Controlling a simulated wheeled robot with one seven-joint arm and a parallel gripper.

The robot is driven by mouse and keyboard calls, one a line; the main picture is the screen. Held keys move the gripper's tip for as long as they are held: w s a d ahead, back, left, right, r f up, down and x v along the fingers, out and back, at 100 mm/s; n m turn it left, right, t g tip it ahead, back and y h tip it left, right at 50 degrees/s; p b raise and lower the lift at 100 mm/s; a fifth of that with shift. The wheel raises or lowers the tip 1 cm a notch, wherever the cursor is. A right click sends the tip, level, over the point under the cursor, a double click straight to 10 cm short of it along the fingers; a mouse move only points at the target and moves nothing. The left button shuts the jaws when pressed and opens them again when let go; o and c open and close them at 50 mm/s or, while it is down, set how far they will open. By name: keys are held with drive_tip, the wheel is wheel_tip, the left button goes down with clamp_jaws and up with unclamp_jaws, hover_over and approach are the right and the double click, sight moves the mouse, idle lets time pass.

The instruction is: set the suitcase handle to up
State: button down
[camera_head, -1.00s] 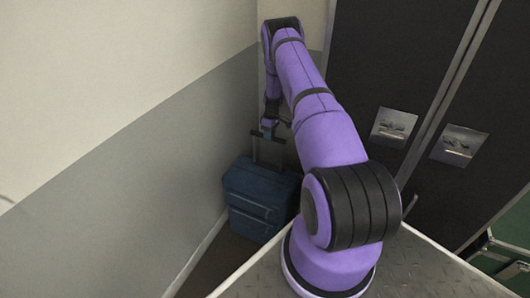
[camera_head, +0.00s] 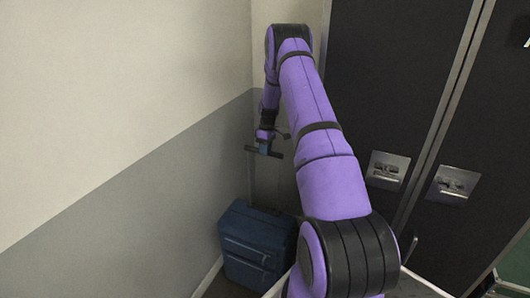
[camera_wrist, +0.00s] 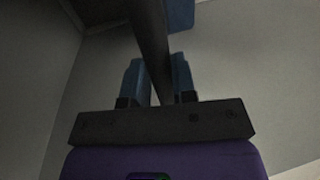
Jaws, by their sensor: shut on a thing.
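The blue suitcase (camera_head: 258,247) stands upright on the floor in the corner, low in the head view. A small blue part of it appears to show at the top of the wrist view (camera_wrist: 180,14). In the wrist view the dark handle bar (camera_wrist: 150,40) passes between the two fingers (camera_wrist: 158,88). The rods between crossbar and suitcase are hard to make out.
A plain wall (camera_head: 120,150) runs close along the left. Tall black cases (camera_head: 385,100) with metal latches (camera_head: 387,170) stand close on the right. The gap around the suitcase is narrow.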

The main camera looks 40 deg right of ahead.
drive_tip(key=shift+w+d+r, duration=0.1)
drive_tip(key=shift+d+r, duration=0.05)
drive_tip(key=shift+r, duration=0.1)
drive_tip(key=c, duration=1)
unclamp_jaws()
drive_tip(key=shift+r, duration=0.1)
drive_tip(key=shift+o, duration=0.3)
wheel_tip(320, 180, up, 10)
drive_tip(key=d, duration=0.1)
drive_tip(key=shift+w+d+r, duration=0.2)
drive_tip(key=shift+w+d, duration=0.05)
drive_tip(key=shift+d, duration=0.15)
